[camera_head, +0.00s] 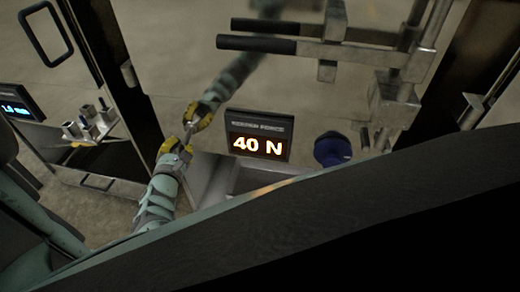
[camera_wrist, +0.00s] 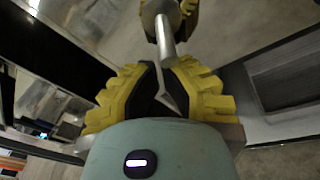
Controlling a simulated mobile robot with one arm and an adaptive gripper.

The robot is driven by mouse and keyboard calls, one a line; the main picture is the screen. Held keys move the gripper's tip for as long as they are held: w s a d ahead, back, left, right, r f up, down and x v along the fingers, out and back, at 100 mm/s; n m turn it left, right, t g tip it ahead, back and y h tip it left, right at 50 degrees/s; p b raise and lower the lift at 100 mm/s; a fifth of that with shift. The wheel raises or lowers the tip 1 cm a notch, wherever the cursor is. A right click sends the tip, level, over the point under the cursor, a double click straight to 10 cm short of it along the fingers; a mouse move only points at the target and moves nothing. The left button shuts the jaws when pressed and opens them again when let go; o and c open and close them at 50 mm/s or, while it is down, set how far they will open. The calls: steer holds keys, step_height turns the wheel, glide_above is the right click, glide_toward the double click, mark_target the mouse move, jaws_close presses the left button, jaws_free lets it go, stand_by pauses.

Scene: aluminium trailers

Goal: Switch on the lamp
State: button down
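No lamp can be made out for certain in either view. In the head view my gripper (camera_head: 178,150), with yellow ribbed fingers, is left of the lit display, at the near end of a thin metal rod (camera_head: 188,131). The wrist view shows my fingers (camera_wrist: 168,66) closed in around the rod (camera_wrist: 166,34), which runs up and away from them. A second yellow gripper and teal arm meet the rod's far end and look like my mirror image in a glossy panel. The rod's attachment is unclear.
A display (camera_head: 257,135) reads "40 N" in orange, with a blue round object (camera_head: 332,149) right of it. A metal frame with dark bars (camera_head: 257,45) stands upper right. A smaller blue display (camera_head: 18,103) and metal fittings (camera_head: 88,125) are left. A dark surface (camera_head: 330,225) fills the lower right.

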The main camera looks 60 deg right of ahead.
steer(key=shift+r+p, duration=0.25)
steer(key=shift+p, duration=0.15)
steer(key=r+y+p, duration=0.1)
steer(key=p, duration=0.2)
steer(key=r+g+y+p, duration=0.1)
steer(key=p, duration=0.3)
steer(key=shift+a, duration=0.3)
steer(key=g+y+p, duration=0.1)
steer(key=y+p, duration=0.1)
steer(key=p, duration=0.1)
steer(key=shift+f+m, duration=0.1)
steer(key=shift+m, duration=0.2)
steer(key=shift+s+a, duration=0.1)
steer(key=shift+s, duration=0.05)
steer(key=shift+r+p, duration=0.85)
steer(key=shift+p, duration=0.05)
